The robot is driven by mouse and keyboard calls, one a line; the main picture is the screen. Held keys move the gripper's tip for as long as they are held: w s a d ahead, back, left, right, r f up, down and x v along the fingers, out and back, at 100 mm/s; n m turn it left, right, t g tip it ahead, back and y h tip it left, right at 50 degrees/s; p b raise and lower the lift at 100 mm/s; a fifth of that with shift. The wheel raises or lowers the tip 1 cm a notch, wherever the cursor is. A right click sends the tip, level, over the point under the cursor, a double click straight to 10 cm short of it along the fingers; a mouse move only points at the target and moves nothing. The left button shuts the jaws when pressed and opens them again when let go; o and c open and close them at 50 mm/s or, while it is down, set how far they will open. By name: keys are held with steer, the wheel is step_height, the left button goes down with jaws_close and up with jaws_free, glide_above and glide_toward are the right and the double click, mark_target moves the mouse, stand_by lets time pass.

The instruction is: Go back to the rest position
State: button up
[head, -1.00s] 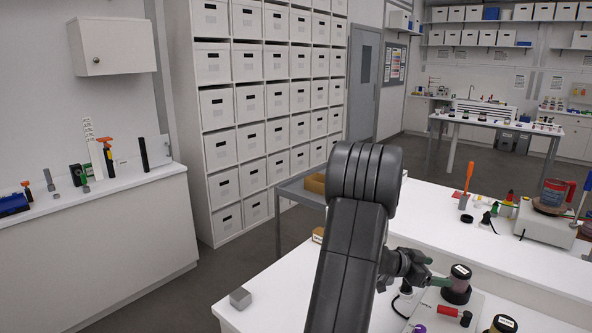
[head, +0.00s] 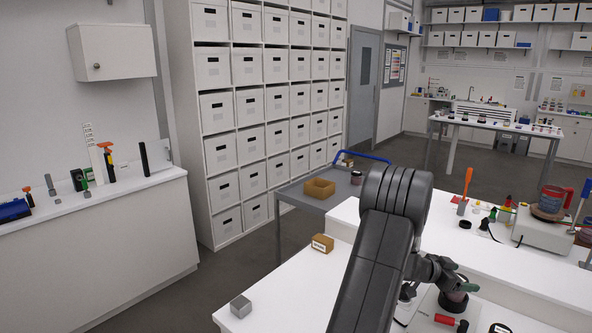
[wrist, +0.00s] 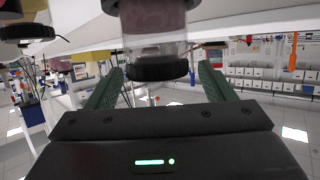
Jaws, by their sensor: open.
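My gripper (head: 459,284) is low over the front bench at the lower right of the head view, and my dark arm reaches down to it. In the wrist view its two green fingers (wrist: 157,88) are spread apart. A glass jar with pinkish contents and a black lid (wrist: 157,67) shows in the gap between them, with no finger visibly pressed on it. In the head view the jar (head: 453,302) is partly hidden by the gripper. The rest position itself is not marked in any view.
A red-handled tool (head: 450,320) lies on the bench by the jar. A grey cube (head: 241,306) and a labelled cardboard box (head: 322,243) stand on the bench's left part. A cart with an orange-brown bin (head: 319,188) stands behind. The bench between cube and arm is clear.

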steer(key=shift+s+a+r, duration=0.15)
steer(key=shift+r, duration=0.7)
steer(key=shift+f+b, duration=0.25)
steer(key=shift+b, duration=0.4)
steer(key=shift+r, duration=0.15)
